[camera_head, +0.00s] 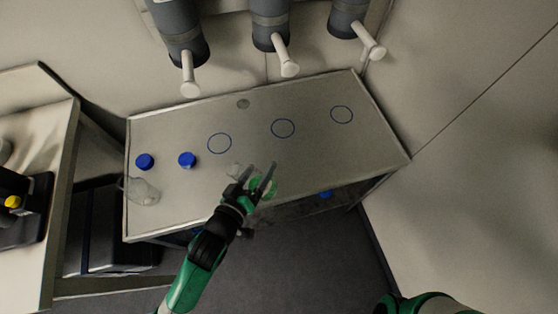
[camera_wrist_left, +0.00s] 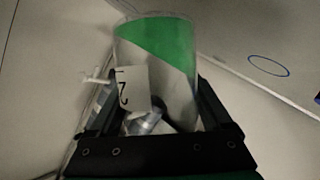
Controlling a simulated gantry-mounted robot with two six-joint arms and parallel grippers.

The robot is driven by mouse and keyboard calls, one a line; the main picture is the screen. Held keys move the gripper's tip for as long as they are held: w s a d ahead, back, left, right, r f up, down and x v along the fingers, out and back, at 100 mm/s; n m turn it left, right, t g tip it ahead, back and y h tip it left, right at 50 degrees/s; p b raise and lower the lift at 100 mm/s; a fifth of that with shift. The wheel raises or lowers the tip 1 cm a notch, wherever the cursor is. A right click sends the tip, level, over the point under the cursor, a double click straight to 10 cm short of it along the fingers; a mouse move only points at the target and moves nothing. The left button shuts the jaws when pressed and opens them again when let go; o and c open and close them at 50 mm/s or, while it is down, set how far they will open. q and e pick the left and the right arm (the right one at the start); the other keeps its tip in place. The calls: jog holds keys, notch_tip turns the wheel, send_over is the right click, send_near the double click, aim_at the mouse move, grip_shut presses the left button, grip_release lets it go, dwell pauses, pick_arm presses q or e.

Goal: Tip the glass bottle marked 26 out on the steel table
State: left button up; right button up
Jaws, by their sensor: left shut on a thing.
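My left gripper (camera_head: 258,177) is over the front part of the steel table (camera_head: 310,160), shut on a clear glass bottle (camera_head: 262,188). The left wrist view shows the bottle (camera_wrist_left: 165,70) between both fingers, with green across part of it. Its white label (camera_wrist_left: 133,89) carries a turned "2"; the rest of the marking is unclear, so I cannot confirm 26. The bottle looks tilted; I cannot tell whether it touches the table. Another clear glass bottle (camera_head: 141,191) is at the table's left end. Only my right arm shows at bottom right; its gripper is out of view.
Three blue-outlined circles (camera_head: 219,143) (camera_head: 283,128) (camera_head: 342,114) mark bare steel. Grey cylinders with pale handles (camera_head: 271,25) stand behind. A pale counter (camera_head: 60,170) is at left.

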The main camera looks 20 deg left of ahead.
pick_arm(q)
jog(key=w+d+f+b, duration=0.1)
jog(key=w+d+b, duration=0.3)
jog(key=w, duration=0.5)
jog(key=shift+w+d+f+n+h+b, duration=0.15)
jog(key=shift+f+n+h+b, duration=0.2)
jog(key=shift+b, duration=0.5)
dwell(0.6)
jog(key=shift+d+r+n+t+h, duration=0.25)
jog(key=shift+d+r+n+t, duration=0.15)
jog(key=shift+r+n, duration=0.25)
jog(key=shift+w+d+r+n+h, duration=0.1)
jog(key=shift+d+r+n+h, duration=0.2)
jog(key=shift+r+n, duration=0.35)
jog(key=shift+f, duration=0.1)
dwell(0.4)
